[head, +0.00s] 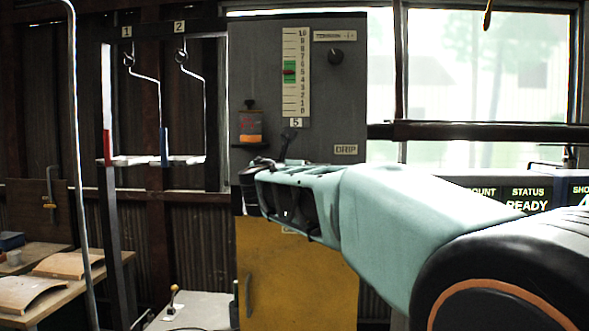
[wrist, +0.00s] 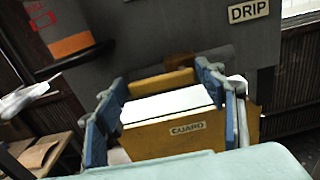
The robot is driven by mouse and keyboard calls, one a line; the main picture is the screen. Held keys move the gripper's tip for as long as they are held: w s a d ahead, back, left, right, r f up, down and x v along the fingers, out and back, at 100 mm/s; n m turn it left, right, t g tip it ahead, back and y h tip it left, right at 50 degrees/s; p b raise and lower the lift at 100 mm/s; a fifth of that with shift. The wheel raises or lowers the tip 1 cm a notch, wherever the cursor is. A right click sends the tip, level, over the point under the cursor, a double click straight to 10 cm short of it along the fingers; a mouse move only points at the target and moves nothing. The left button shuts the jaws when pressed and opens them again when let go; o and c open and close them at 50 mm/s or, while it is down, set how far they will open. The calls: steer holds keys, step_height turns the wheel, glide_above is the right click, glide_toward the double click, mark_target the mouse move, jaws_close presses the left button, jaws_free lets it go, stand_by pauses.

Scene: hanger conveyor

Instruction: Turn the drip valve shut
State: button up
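The DRIP label (head: 346,150) is on the grey machine cabinet, right of my gripper in the head view, and it also shows at the top of the wrist view (wrist: 248,12). I cannot clearly make out the drip valve; a blurred brownish shape (wrist: 212,60) lies below and left of the label in the wrist view. My gripper (head: 262,176) is in front of the cabinet and hides part of it. In the wrist view its blue fingers (wrist: 163,105) are spread apart, with nothing seen held between them.
An orange-banded container (head: 250,126) is on the cabinet above my gripper, with a small dark lever (head: 288,139) beside it. A yellow GUARD box (wrist: 180,137) is below. A hanger rack (head: 109,190) and a wooden bench (head: 50,298) stand left.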

steer(key=c, duration=1.2)
steer(key=shift+m+b, duration=0.3)
steer(key=shift+d+r+m+b, duration=0.5)
steer(key=shift+m+b, duration=1.2)
steer(key=shift+m, duration=1.15)
steer(key=shift+d+r+m+b, duration=0.35)
steer(key=shift+d+m+b, duration=0.3)
steer(key=shift+m+b, duration=1.65)
steer(key=shift+d+r+m+b, duration=0.5)
steer(key=shift+m+b, duration=0.55)
steer(key=shift+m, duration=2.4)
steer(key=shift+s, duration=0.1)
steer(key=o, duration=1.7)
steer(key=shift+f, duration=0.1)
